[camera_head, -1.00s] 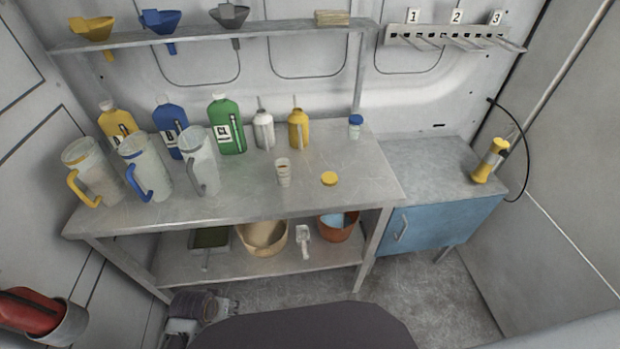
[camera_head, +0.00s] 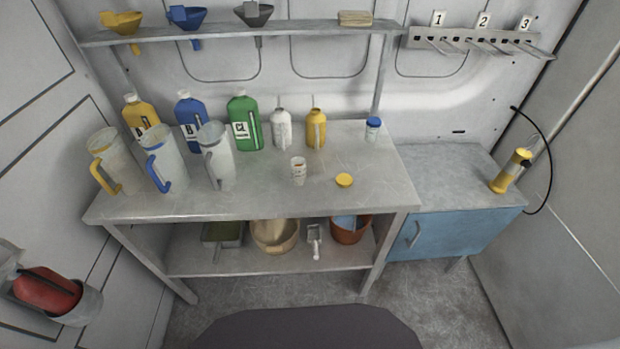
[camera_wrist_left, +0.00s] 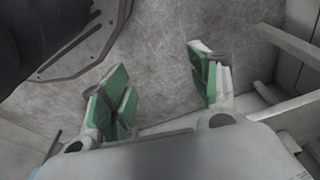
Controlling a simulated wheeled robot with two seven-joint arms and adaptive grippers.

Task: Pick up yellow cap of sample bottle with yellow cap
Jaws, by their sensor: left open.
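The yellow cap (camera_head: 344,180) lies flat on the metal table (camera_head: 260,201), right of centre. An open sample bottle (camera_head: 298,172), small and whitish with a label, stands upright to its left, apart from it. Another small bottle with a blue cap (camera_head: 373,128) stands farther back on the right. My left gripper (camera_wrist_left: 165,90) shows in the left wrist view with its green-padded fingers spread, open and empty above bare grey floor, with no cap near it. In the head view the left gripper cannot be made out. My right gripper is not in view.
Three jugs (camera_head: 217,160) stand at the table's left, with yellow, blue and green bottles (camera_head: 244,122) behind. White (camera_head: 281,130) and yellow oilers (camera_head: 316,129) stand at the back. The blue cabinet (camera_head: 455,232) is at right. The table around the cap is clear.

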